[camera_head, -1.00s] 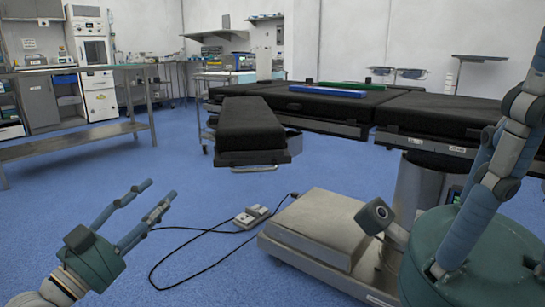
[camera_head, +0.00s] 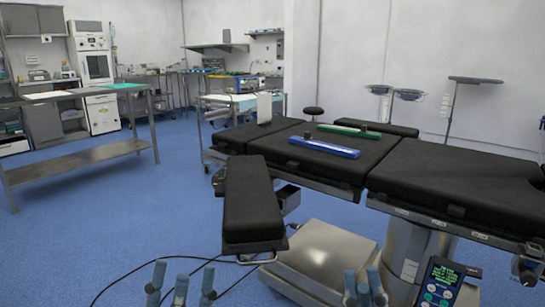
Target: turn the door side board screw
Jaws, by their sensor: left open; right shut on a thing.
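The operating table has black pads. A narrow black board (camera_head: 252,205) juts towards me from its left end, with a dark metal joint (camera_head: 287,196) at its right side. I cannot make out a screw with certainty. My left gripper (camera_head: 180,284) shows only its spread blue-grey finger tips at the bottom edge, open, below the front end of the board and apart from it. My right gripper (camera_head: 364,288) shows its fingers at the bottom edge, in front of the table's base (camera_head: 322,252). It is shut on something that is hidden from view.
A blue bar (camera_head: 324,146) and a green bar (camera_head: 349,131) lie on the table pads. A handset with a lit screen (camera_head: 442,280) is at the table column, right of my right gripper. Dark cables (camera_head: 120,277) lie on the floor. A metal bench (camera_head: 85,155) stands left.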

